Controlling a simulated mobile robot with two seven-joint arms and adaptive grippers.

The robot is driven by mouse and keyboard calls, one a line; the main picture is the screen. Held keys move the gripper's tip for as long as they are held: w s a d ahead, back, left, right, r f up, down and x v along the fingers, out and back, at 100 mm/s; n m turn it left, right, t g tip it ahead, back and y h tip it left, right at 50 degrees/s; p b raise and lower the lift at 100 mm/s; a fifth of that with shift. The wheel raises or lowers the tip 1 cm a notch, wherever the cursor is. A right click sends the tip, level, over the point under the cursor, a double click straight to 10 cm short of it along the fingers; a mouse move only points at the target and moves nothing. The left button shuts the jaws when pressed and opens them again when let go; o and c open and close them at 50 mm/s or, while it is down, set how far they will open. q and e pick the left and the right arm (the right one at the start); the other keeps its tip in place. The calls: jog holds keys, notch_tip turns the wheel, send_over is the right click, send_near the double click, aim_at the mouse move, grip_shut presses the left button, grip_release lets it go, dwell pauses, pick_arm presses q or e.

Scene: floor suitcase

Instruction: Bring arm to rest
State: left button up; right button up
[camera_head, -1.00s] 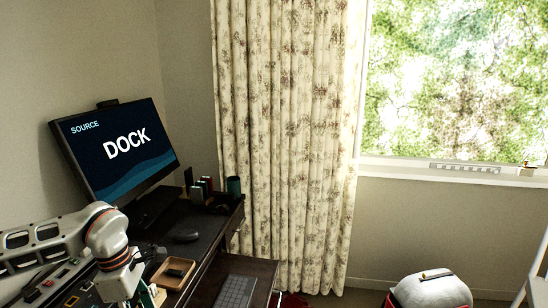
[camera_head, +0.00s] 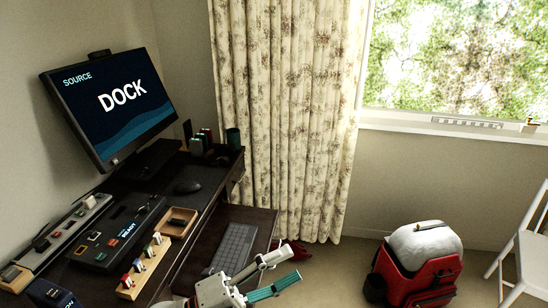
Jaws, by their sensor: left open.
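My left gripper (camera_head: 291,265) is at the bottom middle, pointing right and slightly up. Its two fingers, one pale and one with a teal pad, are apart with nothing between them. It shows in front of the lower desk shelf and the floor, just below the keyboard (camera_head: 233,249). Most of my left arm is cut off by the bottom edge. My right gripper is out of view.
A dark desk (camera_head: 213,185) at left holds a monitor (camera_head: 115,105), a mouse (camera_head: 187,187), a wooden tray (camera_head: 178,222) and control panels (camera_head: 117,236). A red bag (camera_head: 425,283) with a pale top stands on the floor. A white chair (camera_head: 525,245) is at right.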

pick_arm(q)
jog(key=w+a+f+n+t+y, duration=0.2)
jog(key=a+f+n+t+y, duration=0.6)
jog(key=a+f+n+y, duration=0.6)
jog(key=s+a+f+n+g+y, duration=0.1)
jog(key=s+a+f+n+g, duration=0.1)
jog(key=s+a+f+n, duration=0.2)
jog(key=s+a+f+n+g+y, duration=0.1)
jog(key=s+a+f+n+g, duration=0.2)
jog(key=s+f+n, duration=0.5)
notch_tip(320, 180, down, 5)
jog(key=shift+s+a+f+n, duration=0.1)
jog(key=shift+s+a+n, duration=0.3)
jog(key=shift+a+n, duration=0.2)
